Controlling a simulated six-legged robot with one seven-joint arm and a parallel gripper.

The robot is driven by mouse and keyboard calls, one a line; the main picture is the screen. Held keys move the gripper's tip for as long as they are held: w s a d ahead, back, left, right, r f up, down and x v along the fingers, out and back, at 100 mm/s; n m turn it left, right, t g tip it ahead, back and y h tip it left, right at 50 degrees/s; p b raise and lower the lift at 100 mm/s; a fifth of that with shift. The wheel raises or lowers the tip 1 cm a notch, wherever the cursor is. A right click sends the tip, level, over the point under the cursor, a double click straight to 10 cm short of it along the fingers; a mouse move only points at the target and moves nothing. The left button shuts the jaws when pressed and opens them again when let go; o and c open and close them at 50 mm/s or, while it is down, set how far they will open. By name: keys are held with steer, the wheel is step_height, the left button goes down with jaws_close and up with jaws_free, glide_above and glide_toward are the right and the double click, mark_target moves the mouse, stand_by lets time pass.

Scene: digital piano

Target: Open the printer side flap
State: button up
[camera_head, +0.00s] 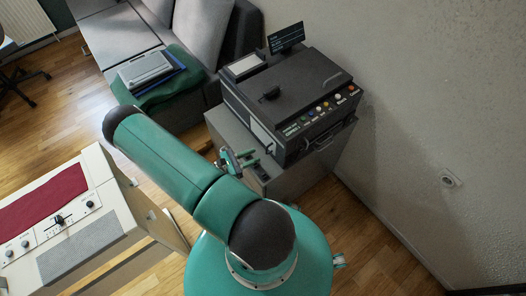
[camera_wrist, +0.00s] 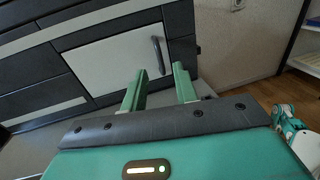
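The black printer (camera_head: 290,95) stands on a grey cabinet. Its side flap (camera_head: 262,136) is a light grey panel on the side facing my arm. In the wrist view the flap (camera_wrist: 115,62) looks flush with the printer's dark side, with a dark upright handle (camera_wrist: 158,54) near its right end. My gripper (camera_wrist: 160,78) has two green fingers spread apart with nothing between them. The fingertips are just below the handle in the wrist view, and the handle lies between their lines. I cannot tell the exact gap. In the head view my gripper (camera_head: 238,160) is partly hidden by my arm.
The grey cabinet (camera_head: 225,128) stands near the wall (camera_head: 420,110). A grey sofa (camera_head: 125,45) with a green cloth (camera_head: 190,75) is behind to the left. A cream piano-like console (camera_head: 120,215) with a red cloth is at the lower left. Wooden floor lies between.

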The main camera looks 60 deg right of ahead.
steer(key=x, duration=0.5)
steer(key=shift+s, duration=0.1)
steer(key=shift+c, duration=0.2)
jaws_close()
